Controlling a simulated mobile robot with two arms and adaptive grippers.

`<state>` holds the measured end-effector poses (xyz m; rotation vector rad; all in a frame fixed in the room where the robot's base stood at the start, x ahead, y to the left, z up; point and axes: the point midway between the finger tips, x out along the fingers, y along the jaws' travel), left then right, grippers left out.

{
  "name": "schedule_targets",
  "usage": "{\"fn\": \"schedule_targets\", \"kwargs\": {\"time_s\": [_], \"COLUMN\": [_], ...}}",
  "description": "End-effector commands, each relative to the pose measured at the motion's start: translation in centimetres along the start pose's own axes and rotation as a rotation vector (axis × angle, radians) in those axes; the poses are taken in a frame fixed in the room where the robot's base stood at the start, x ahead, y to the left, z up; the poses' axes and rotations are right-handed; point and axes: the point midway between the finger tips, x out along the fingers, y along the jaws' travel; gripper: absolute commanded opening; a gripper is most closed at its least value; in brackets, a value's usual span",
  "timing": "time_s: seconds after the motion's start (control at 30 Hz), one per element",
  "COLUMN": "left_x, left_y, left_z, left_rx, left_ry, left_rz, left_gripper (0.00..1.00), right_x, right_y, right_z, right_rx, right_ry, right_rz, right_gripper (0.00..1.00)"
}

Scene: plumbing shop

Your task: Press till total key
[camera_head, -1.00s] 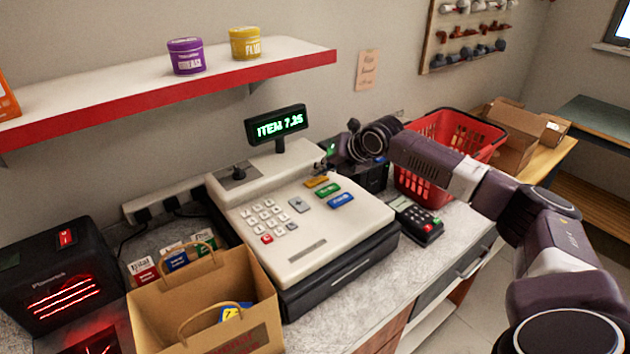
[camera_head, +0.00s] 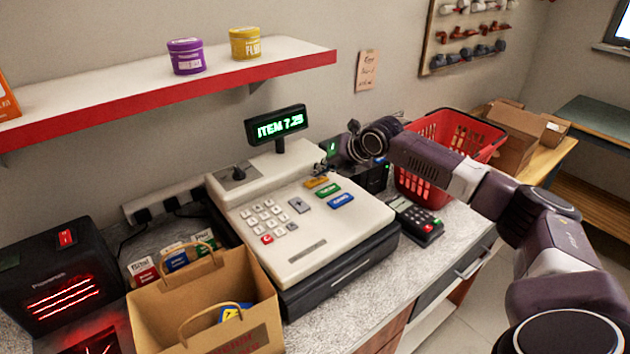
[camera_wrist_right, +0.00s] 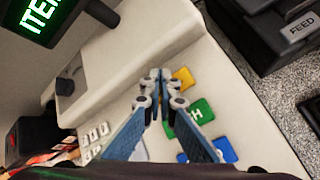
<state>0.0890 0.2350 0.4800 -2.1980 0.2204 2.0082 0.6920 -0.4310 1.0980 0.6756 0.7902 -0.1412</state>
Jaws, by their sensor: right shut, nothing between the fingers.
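The white till (camera_head: 300,225) stands on the counter, its display (camera_head: 278,125) reading "ITEM 7.25". Right of its white number keys is a column of coloured keys: a yellow key (camera_head: 316,182), a green key (camera_head: 328,191) and a blue key (camera_head: 341,202). I cannot read a "total" label on any; the green key (camera_wrist_right: 196,118) shows part of a word ending in H. My right gripper (camera_head: 322,168) is shut and empty near the back of the keys. In the right wrist view its fingertips (camera_wrist_right: 155,75) are beside the yellow key (camera_wrist_right: 183,78); contact cannot be told. My left gripper is not in view.
A card terminal (camera_head: 416,220) lies right of the till, with a red basket (camera_head: 455,130) behind it. A paper bag (camera_head: 165,310) stands at front left, beside a black scanner box (camera_head: 55,275). A shelf (camera_head: 130,85) overhangs the back left.

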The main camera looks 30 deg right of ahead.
Motion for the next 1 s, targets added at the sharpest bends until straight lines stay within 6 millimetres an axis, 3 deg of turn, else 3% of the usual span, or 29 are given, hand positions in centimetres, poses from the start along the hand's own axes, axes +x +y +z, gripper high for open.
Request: {"fn": "schedule_targets", "kwargs": {"time_s": [1.0], "left_x": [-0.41], "left_y": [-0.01], "left_z": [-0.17], "left_rx": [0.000], "left_ry": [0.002], "left_rz": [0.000], "left_gripper": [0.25], "right_x": [0.39], "right_y": [-0.29], "right_z": [-0.33], "right_rx": [0.000], "right_ry": [0.001], "right_rz": [-0.001], "right_gripper": [0.00]}}
